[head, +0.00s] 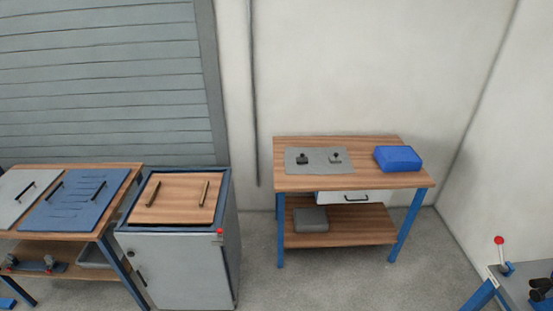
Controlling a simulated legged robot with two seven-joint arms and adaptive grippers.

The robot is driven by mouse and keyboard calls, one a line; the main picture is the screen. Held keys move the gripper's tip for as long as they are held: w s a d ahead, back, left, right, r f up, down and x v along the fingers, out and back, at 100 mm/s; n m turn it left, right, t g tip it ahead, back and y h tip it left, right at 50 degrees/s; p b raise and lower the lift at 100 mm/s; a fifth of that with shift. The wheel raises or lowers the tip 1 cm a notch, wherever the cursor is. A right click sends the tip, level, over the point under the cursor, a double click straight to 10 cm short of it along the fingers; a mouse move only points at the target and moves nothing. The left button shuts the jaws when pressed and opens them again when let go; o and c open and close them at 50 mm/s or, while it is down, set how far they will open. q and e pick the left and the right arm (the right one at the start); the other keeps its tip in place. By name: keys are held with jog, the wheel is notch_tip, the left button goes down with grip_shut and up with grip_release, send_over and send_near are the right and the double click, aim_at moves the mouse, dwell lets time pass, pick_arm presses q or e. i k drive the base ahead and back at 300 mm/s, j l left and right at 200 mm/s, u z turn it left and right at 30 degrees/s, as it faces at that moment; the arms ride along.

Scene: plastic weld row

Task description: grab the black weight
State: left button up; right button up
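A small black object (303,158), which looks like the black weight, sits on the left part of a grey mat (320,165) on the wooden table against the back wall. A second small object (335,157), grey with a dark top, sits to its right on the same mat. Both are too small to make out in detail. Neither of my grippers shows in the head view.
The table (355,180) also carries a blue box (398,158), with a drawer and a grey box (310,220) below. A cabinet (180,265) and bench (115,176) stand left. A red-knobbed lever (499,242) stands at right. Open floor (340,285) lies in front.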

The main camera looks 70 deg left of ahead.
aim_at(302, 160)
jog(key=j+u, duration=0.1)
jog(key=u, duration=1.95)
